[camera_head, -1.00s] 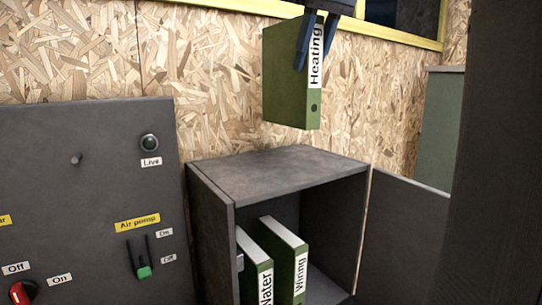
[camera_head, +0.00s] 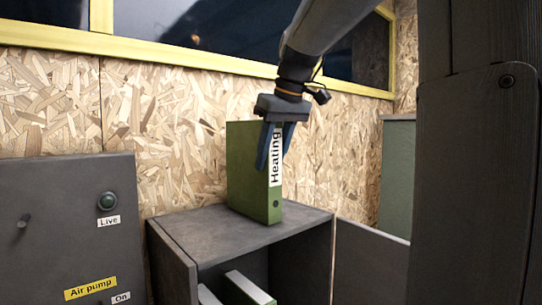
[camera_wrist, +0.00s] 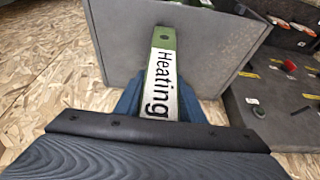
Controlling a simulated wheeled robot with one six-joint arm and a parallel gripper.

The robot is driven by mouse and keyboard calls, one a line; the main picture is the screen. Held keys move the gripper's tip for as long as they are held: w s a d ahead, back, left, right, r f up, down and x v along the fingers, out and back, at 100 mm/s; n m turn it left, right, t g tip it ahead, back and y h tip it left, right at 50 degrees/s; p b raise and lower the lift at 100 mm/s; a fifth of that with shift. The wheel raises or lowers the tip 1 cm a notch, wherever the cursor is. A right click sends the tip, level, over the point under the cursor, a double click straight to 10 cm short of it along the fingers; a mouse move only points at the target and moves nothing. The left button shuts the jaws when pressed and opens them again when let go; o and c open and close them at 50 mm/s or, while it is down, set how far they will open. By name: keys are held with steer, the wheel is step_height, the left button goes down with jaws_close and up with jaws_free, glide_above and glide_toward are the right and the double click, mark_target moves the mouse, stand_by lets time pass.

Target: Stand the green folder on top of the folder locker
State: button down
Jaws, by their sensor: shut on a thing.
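The green folder (camera_head: 247,170) with a white "Heating" label is upright on or just above the top of the folder locker (camera_head: 215,240). I cannot tell for certain whether its lower edge touches the top. My gripper (camera_head: 272,160) is shut on the folder's upper part, one blue finger on each side of the spine. In the wrist view the folder's spine (camera_wrist: 160,80) runs between the fingers, with the grey locker top (camera_wrist: 115,45) below it. The locker's door (camera_head: 365,262) stands open to the right.
Green and white folders (camera_head: 248,288) stand inside the locker. A grey panel (camera_head: 65,210) with a "Live" light and an "Air pump" label is at the left. A chipboard wall (camera_head: 170,130) with a yellow-framed window is behind. Bare locker top lies around the folder.

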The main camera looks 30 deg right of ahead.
steer(key=shift+f, duration=0.15)
steer(key=c, duration=1.2)
jaws_free()
steer(key=shift+o, duration=0.2)
steer(key=b+v, duration=0.1)
steer(key=v, duration=1.1)
steer(key=shift+w, duration=0.1)
